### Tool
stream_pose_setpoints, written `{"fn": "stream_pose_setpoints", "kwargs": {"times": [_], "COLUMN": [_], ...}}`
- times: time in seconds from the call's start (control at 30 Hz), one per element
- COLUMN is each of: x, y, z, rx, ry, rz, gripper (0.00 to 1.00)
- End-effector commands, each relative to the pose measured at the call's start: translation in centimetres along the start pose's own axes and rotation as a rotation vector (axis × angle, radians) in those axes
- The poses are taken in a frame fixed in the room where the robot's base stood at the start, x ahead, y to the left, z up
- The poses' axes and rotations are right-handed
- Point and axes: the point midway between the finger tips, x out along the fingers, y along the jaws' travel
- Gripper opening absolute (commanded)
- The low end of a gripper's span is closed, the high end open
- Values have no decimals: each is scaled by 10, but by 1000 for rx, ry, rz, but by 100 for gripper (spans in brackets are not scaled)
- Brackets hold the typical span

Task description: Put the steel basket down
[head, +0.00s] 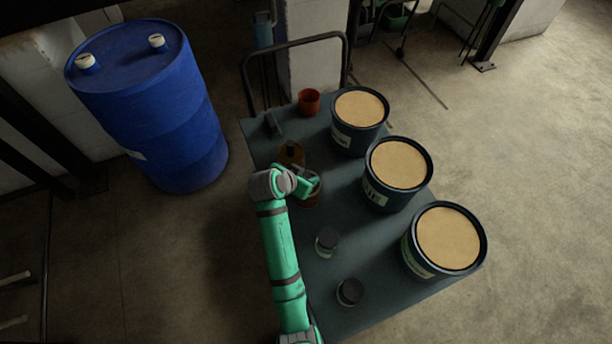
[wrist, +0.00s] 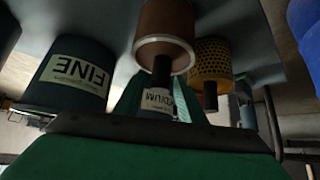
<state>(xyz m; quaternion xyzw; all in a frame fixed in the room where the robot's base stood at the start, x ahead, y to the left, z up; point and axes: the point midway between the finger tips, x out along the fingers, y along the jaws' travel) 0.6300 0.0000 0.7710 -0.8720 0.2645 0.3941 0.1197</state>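No thing in either view plainly shows as a steel basket. My gripper (head: 308,187) is low over the left side of the cart top. A copper-brown cylinder with a pale rim and a dark upright handle (wrist: 165,22) stands just ahead of it in the wrist view, partly hidden under the gripper in the head view. The green fingers flank the handle's lower end in the wrist view, and I cannot tell whether they touch it. Beside it is a yellow perforated basket (wrist: 210,58) with a dark handle. A small grey object (head: 272,122) lies near the cart's back left.
The dark cart top (head: 345,215) carries several labelled tubs, including a near one (head: 447,237) and one marked FINE (wrist: 72,75). A blue drum (head: 150,105) stands left of the cart.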

Motion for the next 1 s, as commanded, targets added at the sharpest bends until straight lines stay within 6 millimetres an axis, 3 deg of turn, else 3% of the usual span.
{"fn": "stream_pose_setpoints", "kwargs": {"times": [0.33, 0.47, 1.0], "x": [-1, -11, -107], "y": [0, -1, 0], "z": [-1, -2, -2], "rx": [0, -1, 0], "ry": [0, 1, 1], "rz": [0, -1, -2], "gripper": [42, 42, 42]}}
